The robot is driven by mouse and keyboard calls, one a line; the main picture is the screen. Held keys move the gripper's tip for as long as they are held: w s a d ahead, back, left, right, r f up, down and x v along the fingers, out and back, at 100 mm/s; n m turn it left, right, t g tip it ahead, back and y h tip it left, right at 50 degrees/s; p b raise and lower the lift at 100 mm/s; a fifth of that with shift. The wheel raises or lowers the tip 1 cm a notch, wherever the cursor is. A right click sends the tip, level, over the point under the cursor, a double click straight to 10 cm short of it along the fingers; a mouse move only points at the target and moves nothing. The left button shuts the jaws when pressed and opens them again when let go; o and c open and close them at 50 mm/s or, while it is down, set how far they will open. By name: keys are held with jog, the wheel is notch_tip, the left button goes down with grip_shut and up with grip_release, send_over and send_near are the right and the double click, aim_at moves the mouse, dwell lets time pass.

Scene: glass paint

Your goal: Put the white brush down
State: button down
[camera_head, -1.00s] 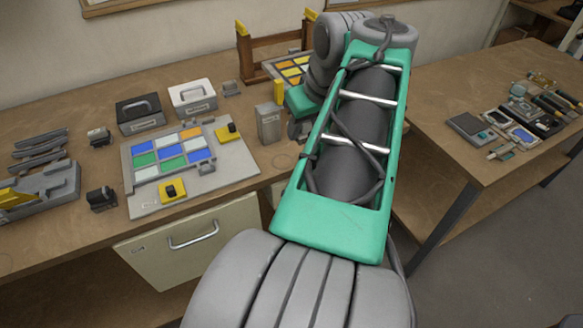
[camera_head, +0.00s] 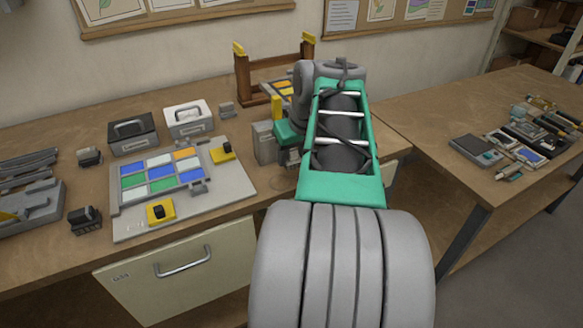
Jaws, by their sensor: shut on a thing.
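My gripper (camera_head: 290,157) is at the far end of my green and grey arm, low over the front part of the bench, just right of a grey box-shaped holder (camera_head: 265,143) with a yellow top piece. Its jaws are small in the picture and partly hidden by my arm. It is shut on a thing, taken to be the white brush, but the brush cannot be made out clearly. Whether it touches the bench cannot be told. A faint ring mark (camera_head: 290,183) lies on the bench just below the gripper.
A grey board (camera_head: 235,185) with coloured glass panes lies left of my gripper. Behind it stand a black box (camera_head: 133,135) and a white box (camera_head: 188,118). A wooden rack (camera_head: 243,80) stands at the back. A second table (camera_head: 420,110) is on the right.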

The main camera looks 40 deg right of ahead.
aim_at(291, 166)
jog(key=shift+w+f, duration=0.15)
jog(key=shift+f, duration=0.8)
jog(key=shift+w+f, duration=0.15)
jog(key=shift+f, duration=0.75)
jog(key=shift+f+b, duration=0.15)
jog(key=shift+b, duration=0.15)
jog(key=c, duration=0.9)
grip_release()
